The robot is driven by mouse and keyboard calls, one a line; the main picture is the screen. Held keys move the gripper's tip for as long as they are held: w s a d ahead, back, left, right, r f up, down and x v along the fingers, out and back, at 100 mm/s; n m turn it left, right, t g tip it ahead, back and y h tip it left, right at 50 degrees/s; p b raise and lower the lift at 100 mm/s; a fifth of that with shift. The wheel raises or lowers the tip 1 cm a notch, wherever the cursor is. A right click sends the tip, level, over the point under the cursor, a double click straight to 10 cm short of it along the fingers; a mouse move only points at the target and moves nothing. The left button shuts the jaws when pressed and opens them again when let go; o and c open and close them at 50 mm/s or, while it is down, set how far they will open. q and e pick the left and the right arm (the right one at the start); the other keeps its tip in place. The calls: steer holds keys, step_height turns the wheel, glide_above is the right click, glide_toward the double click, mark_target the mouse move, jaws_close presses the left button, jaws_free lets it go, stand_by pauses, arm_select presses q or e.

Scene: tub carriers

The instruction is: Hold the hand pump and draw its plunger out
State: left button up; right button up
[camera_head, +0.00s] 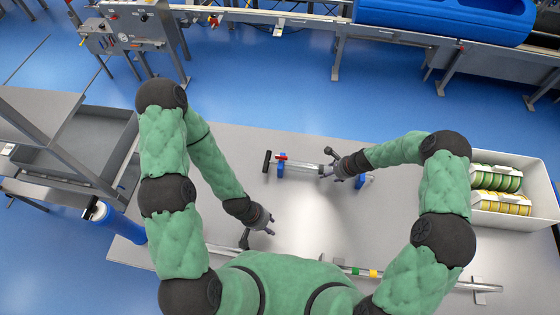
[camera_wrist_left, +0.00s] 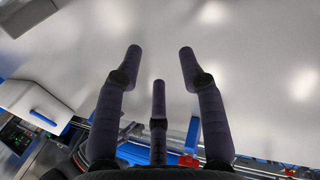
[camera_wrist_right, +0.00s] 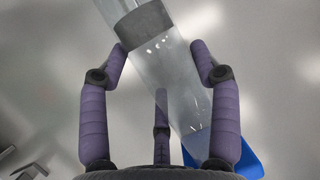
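The hand pump (camera_head: 305,169) lies across the table, with a clear barrel and blue supports near its two ends. Its black plunger handle (camera_head: 267,162) is at the left end, beside a small red part. My right gripper (camera_head: 336,169) is over the right part of the barrel. In the right wrist view its fingers (camera_wrist_right: 160,62) are spread with the clear barrel (camera_wrist_right: 172,85) between them; contact cannot be told. A dark grey band shows on or in the barrel there. My left gripper (camera_head: 266,226) is open and empty, nearer me; its spread fingers (camera_wrist_left: 160,60) show only tabletop between them.
A white bin (camera_head: 515,218) with green and yellow items stands at the table's right end. A rod with green and yellow bands (camera_head: 365,272) lies along the near edge. A blue cylinder (camera_head: 118,222) is at the left edge. The table between the left gripper and the pump is clear.

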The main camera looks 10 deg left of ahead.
arm_select(q)
steer(key=o, duration=0.4)
steer(key=shift+w, duration=0.15)
steer(key=w+a+r+m, duration=0.1)
steer(key=w+a+m, duration=0.1)
steer(key=w, duration=1.4)
steer(key=y, duration=0.2)
glide_toward(268, 158)
steer(key=f, duration=0.3)
steer(key=d+f, duration=0.1)
steer(key=f, duration=0.5)
steer(key=shift+w+d, duration=0.15)
steer(key=shift+d, duration=0.25)
jaws_close()
steer(key=shift+a, duration=0.1)
